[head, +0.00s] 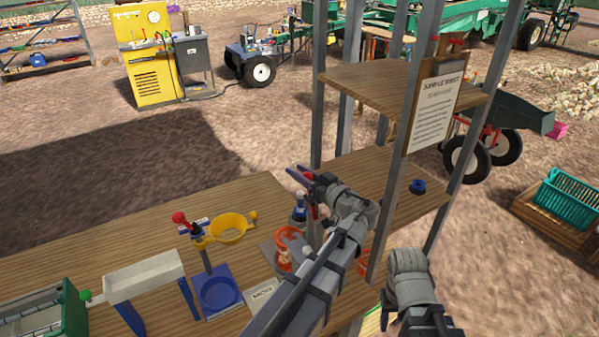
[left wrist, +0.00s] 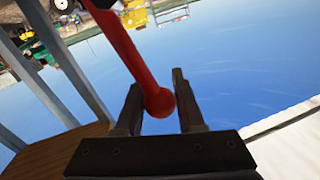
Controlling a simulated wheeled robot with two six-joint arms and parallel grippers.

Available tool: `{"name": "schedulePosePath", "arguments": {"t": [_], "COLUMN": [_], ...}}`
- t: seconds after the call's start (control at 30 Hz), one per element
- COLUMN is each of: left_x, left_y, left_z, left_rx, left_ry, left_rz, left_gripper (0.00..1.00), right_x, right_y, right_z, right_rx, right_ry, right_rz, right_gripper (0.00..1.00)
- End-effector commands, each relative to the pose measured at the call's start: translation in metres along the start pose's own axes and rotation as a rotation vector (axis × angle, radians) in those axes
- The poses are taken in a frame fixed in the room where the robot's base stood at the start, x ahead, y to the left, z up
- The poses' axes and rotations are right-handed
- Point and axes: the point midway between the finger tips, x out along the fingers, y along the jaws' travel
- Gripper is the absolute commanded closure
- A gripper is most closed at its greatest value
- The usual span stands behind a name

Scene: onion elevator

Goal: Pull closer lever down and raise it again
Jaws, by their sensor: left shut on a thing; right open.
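My left gripper (head: 297,173) is at the near side of the metal frame, above the wooden workbench. In the left wrist view a red lever (left wrist: 126,48) with a round ball end (left wrist: 159,103) lies between its fingers (left wrist: 158,100), and the gripper is shut on it near the ball. In the head view the lever is mostly hidden by my left gripper and arm; a small red part shows beside the gripper. My right gripper (head: 413,322) is open at the lower right, apart from the lever, its tips near the bottom edge of the picture.
Grey posts (head: 398,210) and a wooden shelf (head: 400,88) with a sign (head: 436,107) stand close to my left arm.

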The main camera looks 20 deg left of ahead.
Motion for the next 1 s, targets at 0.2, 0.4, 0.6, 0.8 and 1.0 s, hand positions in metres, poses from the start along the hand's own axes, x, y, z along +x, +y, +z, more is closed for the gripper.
{"name": "schedulePosePath", "arguments": {"t": [0.2, 0.4, 0.6, 0.8, 1.0], "left_x": [-0.0003, -0.0003, -0.0004, -0.0004, -0.0005], "left_y": [0.0001, 0.0001, 0.0001, 0.0001, 0.0001], "left_z": [-0.0001, -0.0001, -0.0001, -0.0001, -0.0001], "left_rx": [0.000, 0.000, 0.000, 0.000, 0.000], "left_ry": [0.001, 0.001, 0.000, 0.000, 0.000], "left_rz": [0.000, 0.000, 0.001, 0.001, 0.001], "left_gripper": [1.00, 1.00, 1.00, 1.00, 1.00], "right_x": [0.0000, 0.0000, 0.0000, 0.0000, 0.0000], "right_y": [0.0000, 0.0000, 0.0000, 0.0000, 0.0000], "right_z": [0.0000, 0.0000, 0.0000, 0.0000, 0.0000], "right_rx": [0.000, 0.000, 0.000, 0.000, 0.000], "right_ry": [0.000, 0.000, 0.000, 0.000, 0.000], "right_rz": [0.000, 0.000, 0.000, 0.000, 0.000], "right_gripper": [0.50, 0.50, 0.50, 0.50, 0.50]}}
